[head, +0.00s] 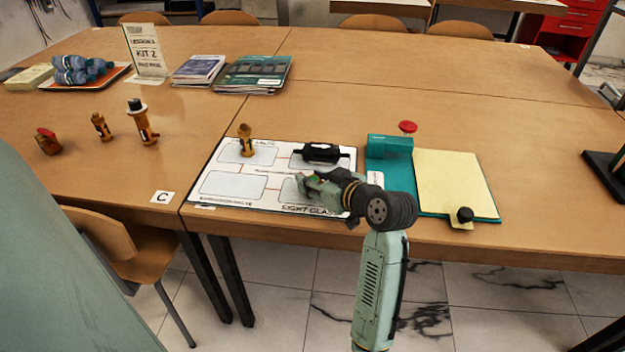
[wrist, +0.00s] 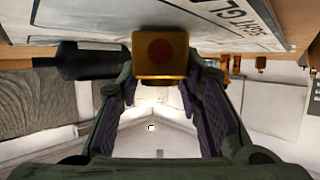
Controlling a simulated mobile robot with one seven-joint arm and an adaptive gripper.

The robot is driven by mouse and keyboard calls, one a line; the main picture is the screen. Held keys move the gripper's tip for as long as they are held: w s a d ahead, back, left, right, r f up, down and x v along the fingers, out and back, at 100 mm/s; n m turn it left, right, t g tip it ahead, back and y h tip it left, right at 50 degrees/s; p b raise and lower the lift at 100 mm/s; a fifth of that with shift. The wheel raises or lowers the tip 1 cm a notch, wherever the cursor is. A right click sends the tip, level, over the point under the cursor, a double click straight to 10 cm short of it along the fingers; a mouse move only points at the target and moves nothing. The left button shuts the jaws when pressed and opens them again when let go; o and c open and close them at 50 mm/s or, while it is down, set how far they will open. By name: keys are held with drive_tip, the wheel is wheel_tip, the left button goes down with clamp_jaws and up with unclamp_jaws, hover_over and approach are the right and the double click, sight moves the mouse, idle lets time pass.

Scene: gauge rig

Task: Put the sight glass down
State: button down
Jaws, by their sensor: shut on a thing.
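My gripper (head: 308,187) is over the lower-right cell of the white board (head: 233,184), whose printed label reads SIGHT GLASS. In the wrist view my gripper (wrist: 160,75) is shut on a brass block with a dark red round face, the sight glass (wrist: 160,54). The board (wrist: 232,14) with part of its label shows at the top of that view. The arm and fingers hide the sight glass in the head view. I cannot tell whether it touches the board.
Several brass fittings (head: 142,122) stand to the left.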

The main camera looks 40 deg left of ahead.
drive_tip(key=c, duration=1.6)
unclamp_jaws()
drive_tip(key=shift+f, duration=0.2)
drive_tip(key=o, duration=0.5)
drive_tip(key=shift+r, duration=0.1)
